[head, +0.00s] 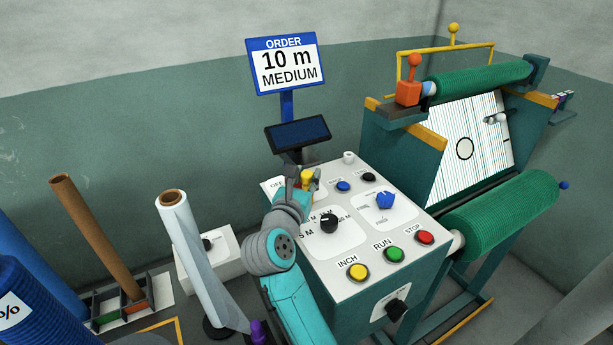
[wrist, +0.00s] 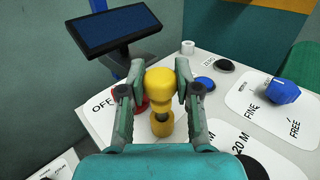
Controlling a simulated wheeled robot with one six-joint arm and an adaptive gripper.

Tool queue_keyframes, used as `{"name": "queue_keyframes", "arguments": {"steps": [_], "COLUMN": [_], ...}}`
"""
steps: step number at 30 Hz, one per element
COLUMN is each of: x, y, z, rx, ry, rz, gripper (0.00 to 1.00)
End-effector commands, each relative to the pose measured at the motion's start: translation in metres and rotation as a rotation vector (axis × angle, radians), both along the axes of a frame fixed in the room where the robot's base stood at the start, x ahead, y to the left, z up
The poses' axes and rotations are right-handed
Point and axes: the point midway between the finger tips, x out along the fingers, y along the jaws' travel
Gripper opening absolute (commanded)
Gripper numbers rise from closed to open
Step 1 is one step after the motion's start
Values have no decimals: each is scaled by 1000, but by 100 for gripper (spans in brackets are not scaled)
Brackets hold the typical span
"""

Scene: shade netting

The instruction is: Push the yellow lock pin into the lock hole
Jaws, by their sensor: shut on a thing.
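The yellow lock pin (wrist: 160,82) has a rounded yellow head and sits between the two fingers of my gripper (wrist: 160,90) in the wrist view. My gripper is shut on this head. A dark piece and a lower yellow part (wrist: 162,127) show just below the head, nearer the panel top. In the head view the yellow head (head: 307,176) shows at my gripper (head: 303,184), over the back left of the control panel (head: 345,262). The lock hole cannot be made out; I cannot tell how deep the pin sits.
A red part by the OFF label is partly hidden by the left finger. A dark screen (head: 297,133) stands close behind my gripper. A black knob (head: 329,223), a blue knob (head: 385,200) and yellow, green and red buttons stand on the panel. A white-wrapped roll (head: 190,245) stands left.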

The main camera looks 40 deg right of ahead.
Motion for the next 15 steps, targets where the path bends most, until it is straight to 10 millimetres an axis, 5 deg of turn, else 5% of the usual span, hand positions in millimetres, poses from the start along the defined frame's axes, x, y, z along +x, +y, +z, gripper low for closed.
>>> {"name": "queue_keyframes", "arguments": {"steps": [15], "x": [0], "y": [0], "z": [-6], "rx": [-1], "ry": [0], "rz": [0], "gripper": [0]}}
